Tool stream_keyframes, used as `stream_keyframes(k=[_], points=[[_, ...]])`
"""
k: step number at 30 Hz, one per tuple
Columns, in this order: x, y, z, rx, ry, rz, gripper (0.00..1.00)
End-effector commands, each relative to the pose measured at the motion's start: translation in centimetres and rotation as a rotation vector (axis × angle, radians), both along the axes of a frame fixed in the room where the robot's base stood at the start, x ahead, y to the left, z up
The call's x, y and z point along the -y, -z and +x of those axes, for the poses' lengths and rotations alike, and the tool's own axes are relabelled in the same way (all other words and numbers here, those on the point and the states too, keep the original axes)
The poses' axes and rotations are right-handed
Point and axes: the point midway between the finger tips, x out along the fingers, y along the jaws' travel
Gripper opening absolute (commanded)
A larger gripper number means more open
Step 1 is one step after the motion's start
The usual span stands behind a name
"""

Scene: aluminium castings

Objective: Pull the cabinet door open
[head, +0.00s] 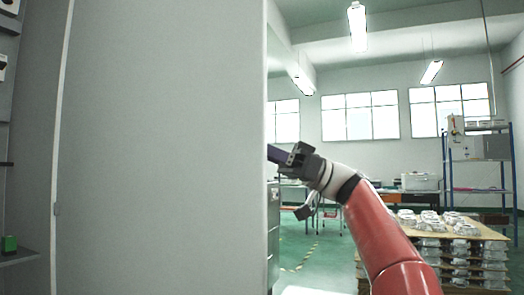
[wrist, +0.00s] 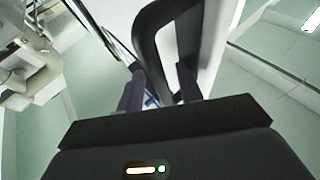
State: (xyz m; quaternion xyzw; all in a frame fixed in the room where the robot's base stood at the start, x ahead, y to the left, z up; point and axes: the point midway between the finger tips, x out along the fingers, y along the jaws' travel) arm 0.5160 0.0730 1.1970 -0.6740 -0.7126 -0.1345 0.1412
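The cabinet door (head: 165,150) is a tall plain grey panel that fills the left half of the head view. It stands swung open, with shelves showing beyond its left edge. My gripper (head: 273,153) is at the door's right edge, and its fingertips are partly hidden behind that edge. In the wrist view, the black loop handle (wrist: 148,42) runs down between the two fingers of my gripper (wrist: 160,88), which appear closed on it. The handle is hidden in the head view.
A green item (head: 9,244) sits on a cabinet shelf (head: 18,257) at the far left. Pallets of castings (head: 455,245) stand at the right behind my arm. A blue rack (head: 480,162) is further back. Green floor (head: 315,255) shows between door and pallets.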

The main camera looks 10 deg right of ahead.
Motion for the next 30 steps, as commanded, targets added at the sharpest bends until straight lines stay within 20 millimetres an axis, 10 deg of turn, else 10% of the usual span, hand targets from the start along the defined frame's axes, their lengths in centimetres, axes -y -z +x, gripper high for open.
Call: stream_keyframes(k=[16, 30], points=[[6.5, 2.7, 0.4, 0.000, 0.001, 0.000, 0.36], [7.2, 3.0, 0.4, -0.001, 0.000, 0.000, 0.36]])
